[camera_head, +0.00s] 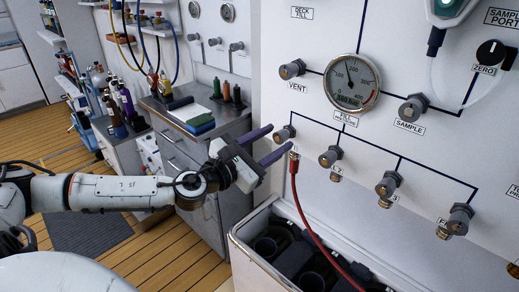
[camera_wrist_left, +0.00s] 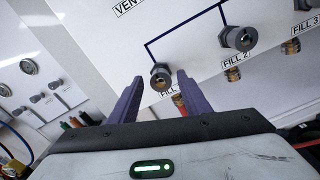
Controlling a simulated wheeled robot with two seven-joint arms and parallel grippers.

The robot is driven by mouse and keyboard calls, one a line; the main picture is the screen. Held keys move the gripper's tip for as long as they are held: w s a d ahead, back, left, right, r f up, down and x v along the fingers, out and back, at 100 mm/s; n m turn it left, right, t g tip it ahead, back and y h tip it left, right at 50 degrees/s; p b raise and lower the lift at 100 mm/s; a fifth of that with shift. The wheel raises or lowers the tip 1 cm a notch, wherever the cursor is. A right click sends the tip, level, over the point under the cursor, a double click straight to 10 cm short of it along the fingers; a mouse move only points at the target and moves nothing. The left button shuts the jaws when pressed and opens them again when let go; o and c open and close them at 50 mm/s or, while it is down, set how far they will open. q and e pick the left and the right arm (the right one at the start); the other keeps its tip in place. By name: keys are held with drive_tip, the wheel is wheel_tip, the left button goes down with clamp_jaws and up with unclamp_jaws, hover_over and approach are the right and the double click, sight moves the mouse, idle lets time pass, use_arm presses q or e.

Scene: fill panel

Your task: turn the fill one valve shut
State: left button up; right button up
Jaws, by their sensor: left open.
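The fill one valve (camera_head: 285,133) is a grey metal knob at the left end of the lower row on the white panel. My left gripper (camera_head: 278,139) has its two purple fingers apart, pointing at the panel just by this knob. In the left wrist view the fill one knob (camera_wrist_left: 161,76) shows between and just beyond the fingertips of my left gripper (camera_wrist_left: 158,80), with nothing held. I cannot tell whether the fingers touch it. My right gripper is out of view.
A red hose (camera_head: 303,205) hangs from the fitting below the fill one valve. The fill two valve (camera_head: 330,157) and others sit to the right. The vent valve (camera_head: 291,69) and gauge (camera_head: 351,83) are above. An open bin (camera_head: 262,262) stands below. A counter (camera_head: 188,112) is left.

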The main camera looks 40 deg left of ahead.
use_arm(q)
drive_tip(key=s, duration=0.9)
drive_tip(key=shift+s+a, duration=0.2)
drive_tip(key=shift+a, duration=0.15)
drive_tip(key=s+d+f+n+g+y, duration=0.1)
drive_tip(key=s+f+n+g, duration=0.2)
drive_tip(key=f+n, duration=0.75)
drive_tip(key=s+d+f+n+g+y, duration=0.1)
drive_tip(key=s+d+f+n+g, duration=0.15)
drive_tip(key=f+n, duration=0.85)
drive_tip(key=s+d+f+n+g+h, duration=0.3)
drive_tip(key=s+d+f+n, duration=0.8)
drive_tip(key=d+f+n, duration=0.4)
drive_tip(key=d+n+g, duration=0.1)
drive_tip(key=n, duration=0.1)
drive_tip(key=shift+s+f+n, duration=0.3)
drive_tip(key=shift+f+n, duration=0.05)
